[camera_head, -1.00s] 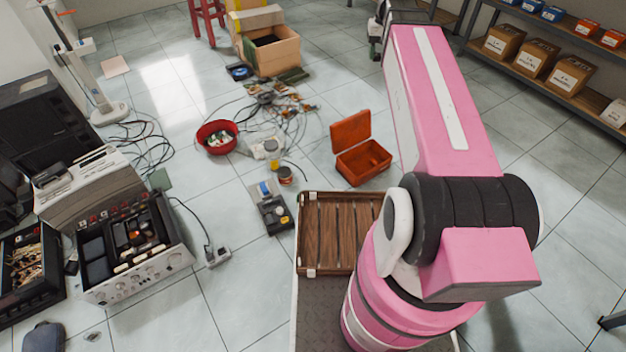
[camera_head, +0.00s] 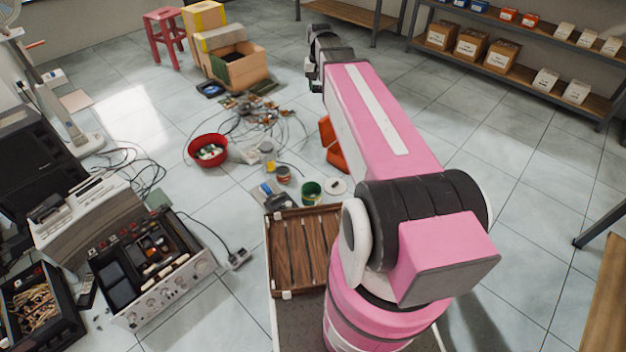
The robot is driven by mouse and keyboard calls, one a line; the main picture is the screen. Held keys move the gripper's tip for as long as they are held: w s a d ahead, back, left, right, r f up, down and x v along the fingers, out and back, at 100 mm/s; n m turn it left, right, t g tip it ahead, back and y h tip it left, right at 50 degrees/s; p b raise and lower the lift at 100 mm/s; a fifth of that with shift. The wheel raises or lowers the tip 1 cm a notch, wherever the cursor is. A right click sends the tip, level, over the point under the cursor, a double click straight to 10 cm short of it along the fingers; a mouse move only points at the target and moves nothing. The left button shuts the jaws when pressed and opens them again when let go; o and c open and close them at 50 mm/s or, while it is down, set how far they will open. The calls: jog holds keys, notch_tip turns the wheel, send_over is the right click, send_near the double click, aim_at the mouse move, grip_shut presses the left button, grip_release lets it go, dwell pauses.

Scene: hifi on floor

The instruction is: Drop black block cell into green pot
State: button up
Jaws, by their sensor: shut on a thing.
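The green pot (camera_head: 312,192) stands open and upright on the floor, just beyond the wooden tray in front of me. A white disc (camera_head: 335,192) with a small dark mark lies right beside it. My gripper (camera_head: 315,84) is at the far end of my outstretched pink arm, high in the picture and well away from the pot. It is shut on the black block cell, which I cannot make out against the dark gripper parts.
The wooden tray (camera_head: 297,255) lies between me and the pot. A red bowl (camera_head: 207,150), small jars (camera_head: 268,156) and tangled cables lie left of the pot. An orange box (camera_head: 331,148) is partly behind my arm.

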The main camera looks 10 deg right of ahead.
jog(key=w+f+m, duration=0.1)
jog(key=w+f, duration=0.2)
jog(key=f, duration=0.5)
jog(key=w+f+m, duration=0.2)
jog(key=w+f, duration=0.1)
jog(key=f, duration=0.5)
jog(key=m, duration=0.2)
send_over(315, 185)
jog(key=s, duration=0.1)
notch_tip(315, 185, down, 14)
jog(key=shift+s+a+f+m, duration=0.1)
jog(key=shift+s+f+m, duration=0.5)
jog(key=shift+f, duration=4.45)
jog(key=shift+s+a+f+m, duration=0.1)
jog(key=shift+s+f+m, duration=0.45)
jog(key=shift+f, duration=4.55)
jog(key=shift+s+a+f+m, duration=0.1)
jog(key=shift+s+f+m, duration=0.45)
jog(key=shift+f, duration=4.5)
jog(key=o, duration=1)
jog(key=shift+w, duration=0.2)
jog(key=shift+r, duration=0.1)
notch_tip(315, 185, up, 11)
